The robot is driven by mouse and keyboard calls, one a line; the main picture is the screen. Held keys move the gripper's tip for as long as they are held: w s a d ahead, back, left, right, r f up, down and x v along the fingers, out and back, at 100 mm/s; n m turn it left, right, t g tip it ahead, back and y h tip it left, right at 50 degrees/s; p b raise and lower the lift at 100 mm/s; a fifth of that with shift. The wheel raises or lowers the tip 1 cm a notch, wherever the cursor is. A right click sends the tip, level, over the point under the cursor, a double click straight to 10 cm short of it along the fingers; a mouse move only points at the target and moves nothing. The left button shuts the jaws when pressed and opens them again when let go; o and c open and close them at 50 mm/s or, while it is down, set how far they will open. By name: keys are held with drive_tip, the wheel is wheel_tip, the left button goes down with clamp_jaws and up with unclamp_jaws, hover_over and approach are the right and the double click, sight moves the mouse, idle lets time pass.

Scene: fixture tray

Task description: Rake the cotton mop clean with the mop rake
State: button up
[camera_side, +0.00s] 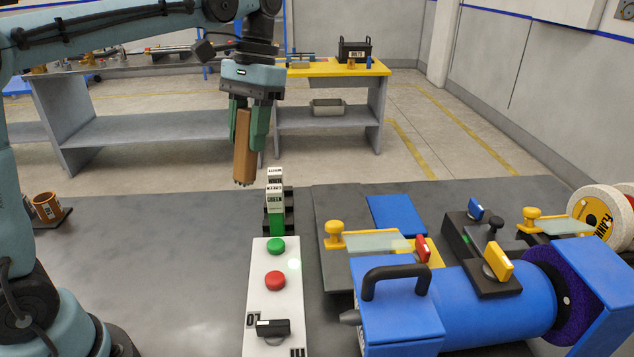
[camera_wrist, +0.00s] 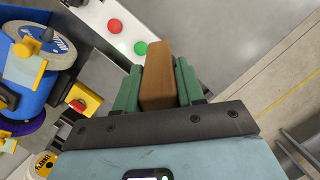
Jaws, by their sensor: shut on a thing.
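My gripper (camera_side: 248,125) is shut on a brown block-like tool, which I take to be the mop rake (camera_side: 243,155). It hangs upright in the air with small dark tines at its lower end. In the wrist view the rake (camera_wrist: 158,75) sits between the green fingers (camera_wrist: 158,90). A pale wheel with a dark blue label (camera_wrist: 45,48), possibly the cotton mop, shows at the upper left; its lettering is not readable. A purple wheel (camera_side: 570,295) is on the right end of the blue polishing machine (camera_side: 490,305). The rake touches no wheel.
A white control panel (camera_side: 262,330) with green and red buttons and a black switch stands left of the machine. A stack with a green block (camera_side: 276,220) is just behind it. A pale wheel with a yellow label (camera_side: 600,215) is far right. The left table is largely clear.

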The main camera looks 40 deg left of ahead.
drive_tip(key=w+a+n+t, duration=0.3)
drive_tip(key=w+a+n, duration=0.55)
drive_tip(key=w, duration=0.55)
drive_tip(key=shift+m, duration=0.35)
drive_tip(key=shift+s+a+f, duration=0.1)
drive_tip(key=shift+a+f, duration=0.15)
drive_tip(key=shift+f, duration=1.1)
drive_tip(key=shift+a+f, duration=0.2)
drive_tip(key=shift+f, duration=1.15)
